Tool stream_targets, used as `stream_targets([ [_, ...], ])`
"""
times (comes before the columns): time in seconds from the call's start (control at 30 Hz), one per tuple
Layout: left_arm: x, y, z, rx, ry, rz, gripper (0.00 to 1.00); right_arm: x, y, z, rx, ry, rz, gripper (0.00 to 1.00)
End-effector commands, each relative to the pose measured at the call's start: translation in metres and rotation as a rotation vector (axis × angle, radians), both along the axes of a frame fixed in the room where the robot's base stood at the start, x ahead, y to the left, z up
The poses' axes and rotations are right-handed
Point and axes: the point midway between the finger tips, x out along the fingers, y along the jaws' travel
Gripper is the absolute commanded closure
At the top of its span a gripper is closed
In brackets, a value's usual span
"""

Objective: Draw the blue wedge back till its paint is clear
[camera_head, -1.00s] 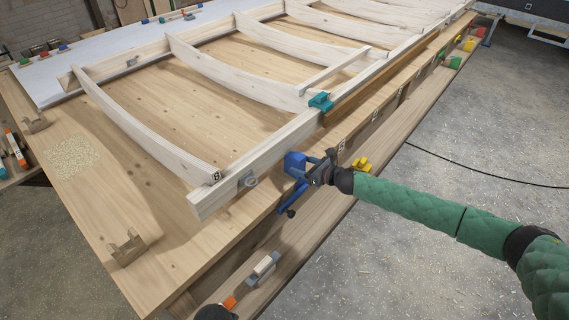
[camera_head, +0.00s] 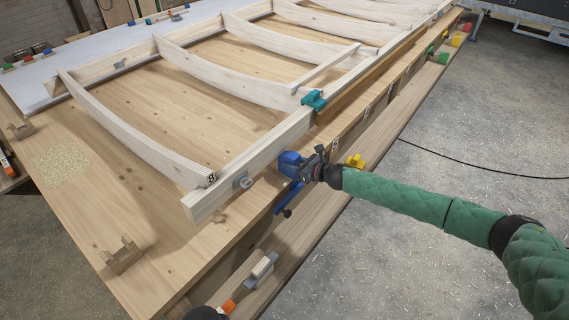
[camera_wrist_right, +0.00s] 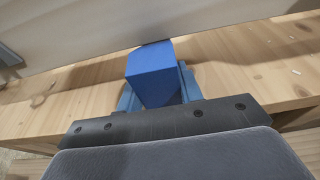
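The blue wedge (camera_head: 289,162) lies beside the pale timber rail (camera_head: 250,158), on the bench's near edge. In the right wrist view the blue wedge (camera_wrist_right: 152,72) points away, its far end close against or under the rail (camera_wrist_right: 150,28). Lighter blue parts (camera_wrist_right: 188,82) flank it below. My right gripper (camera_head: 314,168) is at its outer end. A blue lever-like part (camera_head: 287,197) hangs below. Any separate paint mark is not distinguishable.
A yellow piece (camera_head: 355,161) lies beyond my gripper on the lower ledge. A grey holder with a wooden block (camera_head: 262,268) and an orange piece (camera_head: 228,306) are nearer. The floor at right is mostly clear, crossed by a cable (camera_head: 480,168).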

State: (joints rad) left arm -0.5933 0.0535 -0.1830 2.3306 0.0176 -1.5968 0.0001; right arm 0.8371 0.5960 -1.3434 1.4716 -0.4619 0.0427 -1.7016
Motion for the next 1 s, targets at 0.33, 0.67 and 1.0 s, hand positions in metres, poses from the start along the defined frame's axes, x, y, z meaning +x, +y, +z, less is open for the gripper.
stream_targets([
  [0.33,0.002,0.001,0.001,0.003,-0.004,-0.001,0.64,-0.002,-0.003,0.0,0.0,0.0,0.0,0.91],
  [0.67,0.003,-0.001,0.003,-0.001,-0.004,0.001,0.64,-0.007,-0.009,0.0,0.001,0.001,0.0,0.91],
  [1.0,0.002,-0.001,0.004,-0.004,-0.001,0.003,0.64,-0.012,-0.016,0.0,0.0,0.0,-0.001,0.91],
])
